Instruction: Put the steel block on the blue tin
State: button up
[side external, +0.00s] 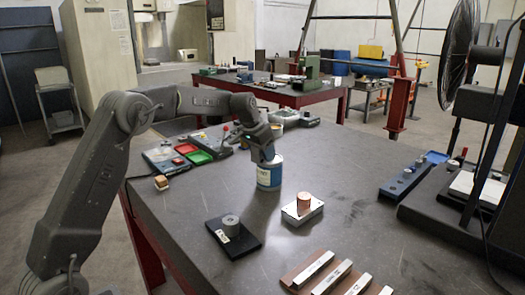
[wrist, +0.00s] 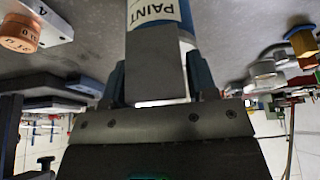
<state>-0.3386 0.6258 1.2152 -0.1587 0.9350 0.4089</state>
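The blue tin (side external: 269,176) stands upright on the dark table, with a pale label band around it. In the wrist view the tin (wrist: 155,14) shows its "PAINT" label beyond the block. The steel block (wrist: 157,68) is a plain grey block between my two fingers. My gripper (wrist: 160,82) is shut on it, a finger against each side. In the side view my gripper (side external: 264,154) points down at the top of the tin. There the block is mostly hidden by the fingers. I cannot tell whether the block touches the tin.
A copper cylinder (side external: 304,203) on a pale metal base (side external: 302,215) stands right of the tin. A grey cylinder (side external: 231,225) stands on a black plate (side external: 217,240) in front.

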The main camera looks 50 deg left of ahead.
jog(key=shift+o, duration=1.2)
jog(key=shift+r, duration=0.15)
jog(key=v, duration=1.2)
jog(key=s+d+r, duration=0.3)
jog(key=s+d, duration=0.5)
jog(key=s, duration=0.1)
jog(key=s+d+f, duration=0.3)
jog(key=s, duration=0.5)
jog(key=s+d+f, duration=0.3)
jog(key=s+f, duration=0.1)
jog(key=s, duration=0.4)
jog(key=s+d+f+t, duration=0.1)
jog(key=s+d+f, duration=0.2)
jog(key=s, duration=0.5)
jog(key=shift+d+f, duration=0.25)
jog(key=shift+d, duration=0.2)
